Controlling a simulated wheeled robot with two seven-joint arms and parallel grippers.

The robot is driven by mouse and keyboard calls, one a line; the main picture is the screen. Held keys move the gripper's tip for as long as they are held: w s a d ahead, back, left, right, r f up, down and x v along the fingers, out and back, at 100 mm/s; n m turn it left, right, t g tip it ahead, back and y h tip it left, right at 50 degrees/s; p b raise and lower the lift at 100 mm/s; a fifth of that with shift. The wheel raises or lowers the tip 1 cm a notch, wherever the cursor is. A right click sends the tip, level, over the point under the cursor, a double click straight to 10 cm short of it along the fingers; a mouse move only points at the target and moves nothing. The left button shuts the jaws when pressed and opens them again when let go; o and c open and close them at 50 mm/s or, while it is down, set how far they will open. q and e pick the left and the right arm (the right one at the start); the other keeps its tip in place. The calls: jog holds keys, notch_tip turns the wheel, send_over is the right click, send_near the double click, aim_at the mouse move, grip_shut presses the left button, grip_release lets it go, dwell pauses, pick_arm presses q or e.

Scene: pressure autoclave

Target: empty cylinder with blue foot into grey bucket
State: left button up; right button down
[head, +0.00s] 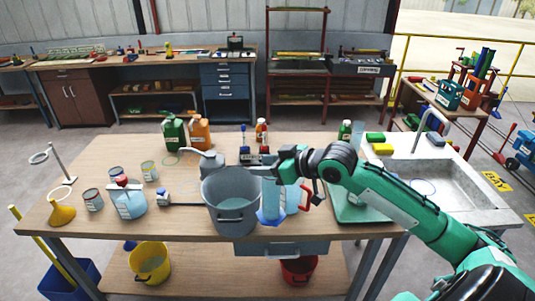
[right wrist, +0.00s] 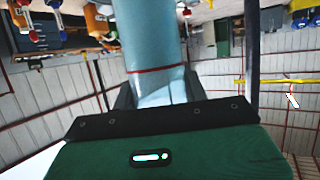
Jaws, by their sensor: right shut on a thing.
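The clear cylinder with a blue foot (head: 270,203) is roughly upright just right of the grey bucket (head: 231,221). My right gripper (head: 284,165) is shut on its upper part. In the right wrist view the cylinder (right wrist: 152,45) stands between the dark fingers, looks pale blue and carries a red ring. The bucket stands on the table's front part, its open top facing up. Whether the foot touches the table or the bucket is unclear. My left gripper is not in view.
A clear jug with a red handle (head: 293,199) is close behind the cylinder, right of it. A green tray (head: 350,211) and a sink (head: 440,178) lie further right. The table's left middle is partly clear.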

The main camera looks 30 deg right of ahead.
jog(key=s+a+f+m+t+h, duration=0.1)
jog(key=s+a+f+m+h, duration=0.4)
jog(key=s+a+f, duration=0.6)
notch_tip(320, 180, down, 3)
jog(key=shift+s+a+f+h, duration=0.1)
jog(key=shift+s+a+h, duration=0.2)
jog(key=shift+h, duration=0.3)
